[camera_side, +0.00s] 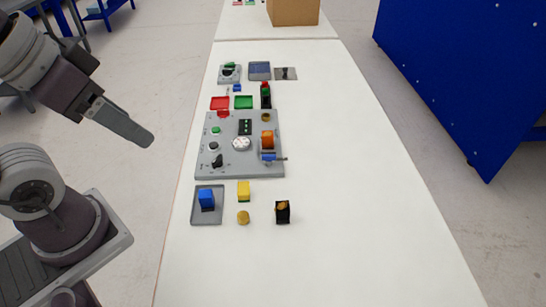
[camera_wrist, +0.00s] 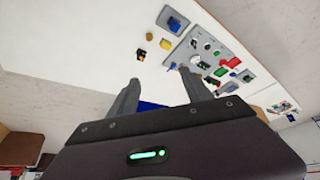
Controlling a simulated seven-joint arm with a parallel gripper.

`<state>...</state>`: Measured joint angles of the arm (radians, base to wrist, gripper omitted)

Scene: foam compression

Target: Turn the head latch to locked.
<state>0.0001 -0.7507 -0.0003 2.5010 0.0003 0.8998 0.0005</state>
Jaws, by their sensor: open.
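A grey panel (camera_side: 225,171) lies on the white table. It carries an orange part (camera_side: 267,140) with a blue lever (camera_side: 270,157) at its lower right, a black knob (camera_side: 217,162) at its lower left and a white dial (camera_side: 241,144). I cannot tell for sure which part is the head latch; the blue lever beside the orange part looks most like it. Its setting is unclear. My gripper (camera_side: 146,138) is in the air left of the table, apart from the panel. In the wrist view my gripper (camera_wrist: 158,77) is open and empty, and the panel (camera_wrist: 184,49) appears beyond its right finger.
In front of the panel are a grey tray (camera_side: 196,219) with a blue block (camera_side: 206,198), a yellow block (camera_side: 243,190), a tan piece (camera_side: 243,218) and a black block (camera_side: 283,214). Red (camera_side: 220,103) and green (camera_side: 243,102) trays lie behind. The table's right side is clear.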

